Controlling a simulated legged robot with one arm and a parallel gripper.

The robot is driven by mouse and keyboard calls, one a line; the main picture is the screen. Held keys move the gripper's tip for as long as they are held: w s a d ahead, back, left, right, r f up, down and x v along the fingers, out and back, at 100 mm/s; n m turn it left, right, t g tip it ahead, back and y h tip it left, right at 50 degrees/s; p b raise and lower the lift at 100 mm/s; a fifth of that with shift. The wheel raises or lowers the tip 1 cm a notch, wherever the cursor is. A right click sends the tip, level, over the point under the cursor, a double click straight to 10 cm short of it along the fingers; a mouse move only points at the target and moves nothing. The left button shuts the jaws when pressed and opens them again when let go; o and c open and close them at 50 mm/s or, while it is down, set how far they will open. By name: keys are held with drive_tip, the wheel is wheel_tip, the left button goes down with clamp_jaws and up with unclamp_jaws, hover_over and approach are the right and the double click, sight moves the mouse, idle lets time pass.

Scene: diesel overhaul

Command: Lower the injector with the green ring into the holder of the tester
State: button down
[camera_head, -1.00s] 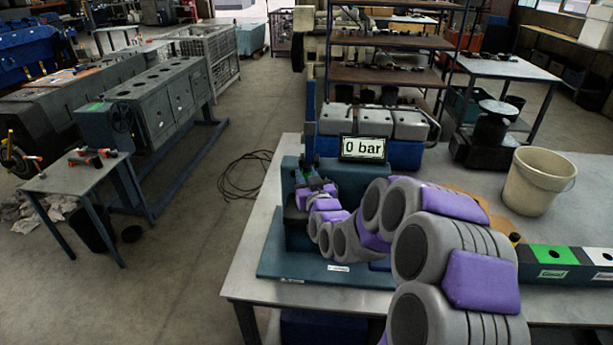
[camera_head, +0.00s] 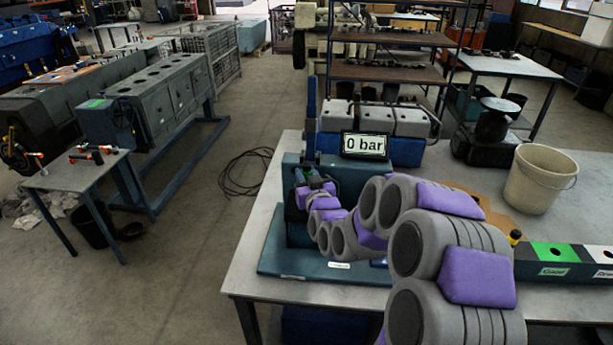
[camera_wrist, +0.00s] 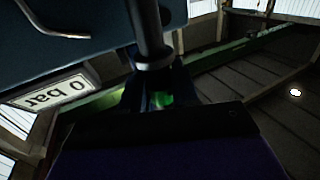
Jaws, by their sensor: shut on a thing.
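The tester (camera_head: 335,172) is a blue-teal stand with a wide base plate (camera_head: 300,262) on the table, and its display (camera_head: 364,146) reads 0 bar. My gripper (camera_head: 304,184) is at the left front of the tester, mostly hidden behind my own arm. In the wrist view the dark jaws (camera_wrist: 158,105) are shut around the injector (camera_wrist: 148,30), a dark shaft with a grey collar. A green patch, the green ring (camera_wrist: 161,99), shows between the jaws. The tester's holder is not clearly visible, so I cannot tell whether the injector is inside it.
A white bucket (camera_head: 540,178) stands on the table (camera_head: 480,165) at the right. A rack with green and white labelled slots (camera_head: 555,255) lies at the right front. Floor to the left of the table is open, with a coiled cable (camera_head: 245,173).

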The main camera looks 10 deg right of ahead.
drive_tip(key=shift+f, duration=0.2)
drive_tip(key=shift+f+b, duration=0.55)
drive_tip(key=shift+f, duration=1.15)
drive_tip(key=shift+f+b, duration=0.4)
drive_tip(key=shift+f, duration=0.75)
drive_tip(key=c, duration=0.8)
unclamp_jaws()
drive_tip(key=shift+o, duration=0.6)
drive_tip(key=o, duration=0.3)
